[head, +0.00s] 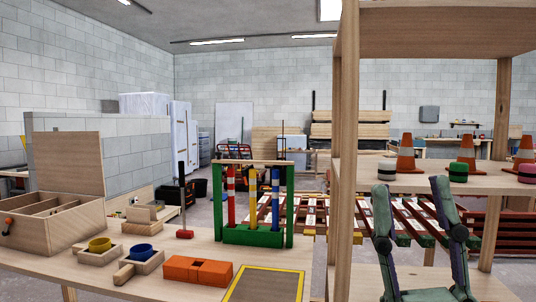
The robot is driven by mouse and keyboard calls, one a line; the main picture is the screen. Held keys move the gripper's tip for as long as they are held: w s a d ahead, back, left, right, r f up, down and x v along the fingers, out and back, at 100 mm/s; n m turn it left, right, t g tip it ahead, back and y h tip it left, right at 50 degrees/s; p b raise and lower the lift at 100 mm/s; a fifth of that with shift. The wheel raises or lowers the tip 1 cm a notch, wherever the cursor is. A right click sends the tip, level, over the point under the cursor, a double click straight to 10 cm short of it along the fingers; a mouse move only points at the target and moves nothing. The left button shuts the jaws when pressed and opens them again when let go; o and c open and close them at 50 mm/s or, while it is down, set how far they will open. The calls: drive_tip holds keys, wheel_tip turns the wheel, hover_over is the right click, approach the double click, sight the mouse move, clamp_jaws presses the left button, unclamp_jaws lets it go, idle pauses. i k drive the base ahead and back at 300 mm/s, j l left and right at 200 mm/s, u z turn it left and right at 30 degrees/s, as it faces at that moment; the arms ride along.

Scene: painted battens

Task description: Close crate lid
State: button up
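The wooden crate (50,232) stands at the left end of the workbench. Its lid (67,162) is raised, standing about upright at the crate's back edge. Dividers split the crate's inside into compartments. A small orange and black item (7,226) shows at its left side, partly cut off by the picture edge. My gripper (412,186) is at the lower right, fingers pointing up and spread apart with nothing between them. It is in front of the shelf unit, far to the right of the crate.
The workbench (205,252) also holds cups in wooden holders (142,252), an orange block (197,270), a green frame with coloured posts (253,236) and a yellow-edged panel (264,285). A wooden shelf unit (345,130) with orange cones (405,155) fills the right side.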

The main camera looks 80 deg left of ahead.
sight(69, 162)
drive_tip(key=u, duration=1.6)
drive_tip(key=j+u, duration=0.75)
drive_tip(key=u, duration=0.15)
drive_tip(key=i+j+u, duration=0.15)
drive_tip(key=j+u, duration=0.15)
drive_tip(key=u, duration=0.15)
drive_tip(key=i+j+u, duration=0.2)
drive_tip(key=u, duration=0.3)
drive_tip(key=i+j+u, duration=0.2)
drive_tip(key=j+u, duration=0.25)
drive_tip(key=i+j+u, duration=0.25)
drive_tip(key=u, duration=0.15)
drive_tip(key=i+j+u, duration=0.15)
drive_tip(key=u, duration=0.25)
drive_tip(key=i+u, duration=0.4)
drive_tip(key=i+j+u, duration=0.1)
drive_tip(key=i+u, duration=0.2)
drive_tip(key=i, duration=1.1)
drive_tip(key=i+z, duration=0.3)
drive_tip(key=i, duration=0.35)
drive_tip(key=i+j+z, duration=0.25)
drive_tip(key=i, duration=0.45)
drive_tip(key=i+l+z, duration=0.15)
drive_tip(key=i+z, duration=1)
drive_tip(key=i+l+z, duration=0.1)
drive_tip(key=i+z, duration=0.85)
drive_tip(key=z, duration=0.15)
